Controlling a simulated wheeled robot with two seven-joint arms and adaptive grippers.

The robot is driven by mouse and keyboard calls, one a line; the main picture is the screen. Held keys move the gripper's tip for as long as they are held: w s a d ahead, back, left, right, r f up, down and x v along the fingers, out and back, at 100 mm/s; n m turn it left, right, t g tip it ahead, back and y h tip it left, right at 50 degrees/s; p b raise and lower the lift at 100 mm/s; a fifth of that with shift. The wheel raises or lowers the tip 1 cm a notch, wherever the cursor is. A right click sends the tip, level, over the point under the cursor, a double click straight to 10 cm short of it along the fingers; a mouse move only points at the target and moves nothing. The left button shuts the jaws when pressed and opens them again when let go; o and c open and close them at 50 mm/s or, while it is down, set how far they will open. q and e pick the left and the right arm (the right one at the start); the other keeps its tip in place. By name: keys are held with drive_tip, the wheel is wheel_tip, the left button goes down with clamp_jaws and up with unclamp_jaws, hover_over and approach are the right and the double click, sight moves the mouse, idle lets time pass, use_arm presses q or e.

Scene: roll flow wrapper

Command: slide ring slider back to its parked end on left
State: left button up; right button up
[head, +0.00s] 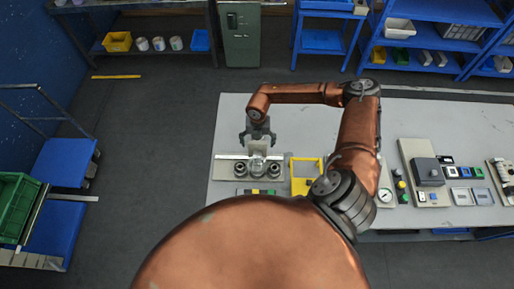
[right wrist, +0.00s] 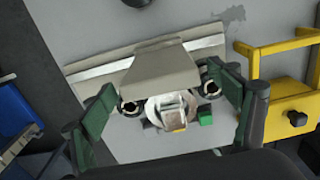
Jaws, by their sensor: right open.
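A pale panel (head: 222,170) on the grey table carries a long silver rail (right wrist: 100,65). A pale block (right wrist: 155,75) with a shiny silver round part (right wrist: 172,108) stands at the rail; the round part also shows in the head view (head: 257,165). A dark ring lies on each side of it, left (head: 240,169) and right (head: 275,168). I cannot tell which part is the ring slider. My right gripper (head: 258,136) is over the block, also in the right wrist view (right wrist: 165,108). Its green-padded fingers are spread on both sides of the block. My left gripper is out of view.
A yellow frame (head: 292,175) stands close right of the panel. A gauge (head: 385,195), a button box and a grey-topped unit (head: 428,172) stand further right.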

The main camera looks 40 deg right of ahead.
sight(258, 149)
wheel_tip(258, 149, down, 4)
drive_tip(key=shift+w+p, duration=0.15)
drive_tip(key=shift+p, duration=0.15)
drive_tip(key=shift+f, duration=0.55)
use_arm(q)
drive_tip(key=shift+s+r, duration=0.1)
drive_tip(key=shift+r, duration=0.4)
use_arm(e)
drive_tip(key=shift+f, duration=0.1)
drive_tip(key=shift+c, duration=0.7)
